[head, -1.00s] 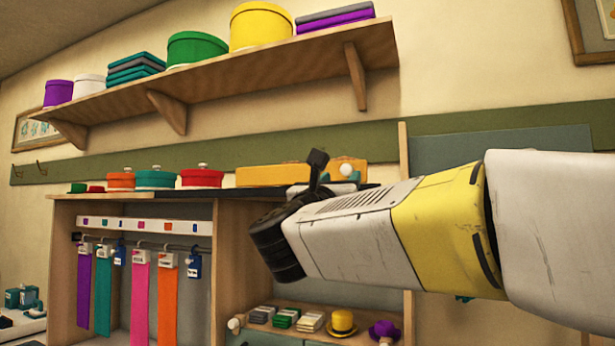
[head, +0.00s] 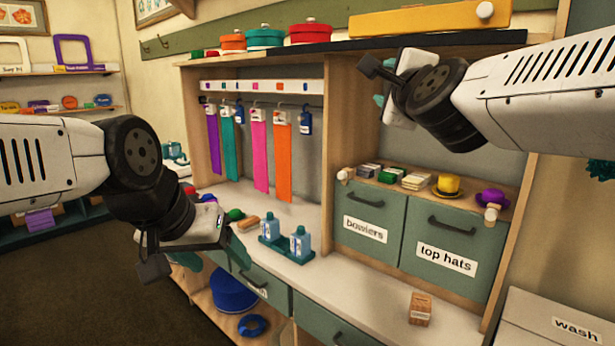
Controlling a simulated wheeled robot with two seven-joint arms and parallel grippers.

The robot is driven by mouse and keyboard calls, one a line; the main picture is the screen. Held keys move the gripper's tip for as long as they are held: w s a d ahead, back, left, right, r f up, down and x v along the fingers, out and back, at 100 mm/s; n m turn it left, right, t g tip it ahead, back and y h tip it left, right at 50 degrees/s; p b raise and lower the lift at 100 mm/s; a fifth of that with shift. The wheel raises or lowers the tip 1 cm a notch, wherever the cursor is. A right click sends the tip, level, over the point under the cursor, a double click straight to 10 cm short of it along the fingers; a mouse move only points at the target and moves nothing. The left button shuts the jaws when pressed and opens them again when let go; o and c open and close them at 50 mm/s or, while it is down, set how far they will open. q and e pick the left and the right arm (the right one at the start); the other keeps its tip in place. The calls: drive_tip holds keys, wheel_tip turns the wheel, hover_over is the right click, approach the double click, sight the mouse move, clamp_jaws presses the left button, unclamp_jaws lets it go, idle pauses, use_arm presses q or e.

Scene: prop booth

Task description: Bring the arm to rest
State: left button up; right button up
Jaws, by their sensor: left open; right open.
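My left gripper (head: 213,254) hangs at the left, in front of the counter. Its jaws are open, with teal fingertips showing and nothing seen between them. My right gripper (head: 383,98) is raised at the upper right, in front of the cabinet and above the drawers. It is open, its fingers are partly hidden behind its own wrist, and I see nothing held in it. Both arms reach in from the sides of the head view, and neither gripper visibly touches anything.
The counter (head: 330,262) holds two blue bottles (head: 300,243) and a small wooden block (head: 420,308). Coloured ties hang from a rail (head: 285,100). Drawers labelled bowlers (head: 366,228) and top hats (head: 445,255) carry small hats and stacks. A wash bin (head: 550,325) stands lower right.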

drive_tip(key=s+a+f+n+g+y, duration=0.2)
drive_tip(key=s+f+n+g, duration=0.15)
drive_tip(key=f+n, duration=0.4)
drive_tip(key=s+a+f+n+g+y, duration=0.1)
drive_tip(key=s+a+f+n+g, duration=0.2)
drive_tip(key=f+n, duration=0.45)
drive_tip(key=s+d+f+n+g, duration=0.2)
drive_tip(key=s+f+n+g, duration=0.1)
drive_tip(key=f, duration=0.3)
drive_tip(key=s+d+f+n+g+h, duration=0.1)
drive_tip(key=s+d+f+n+g, duration=0.1)
drive_tip(key=s+f, duration=0.3)
drive_tip(key=shift+s+f+n+g, duration=0.35)
drive_tip(key=shift+s+n+g, duration=0.05)
drive_tip(key=shift+g, duration=0.25)
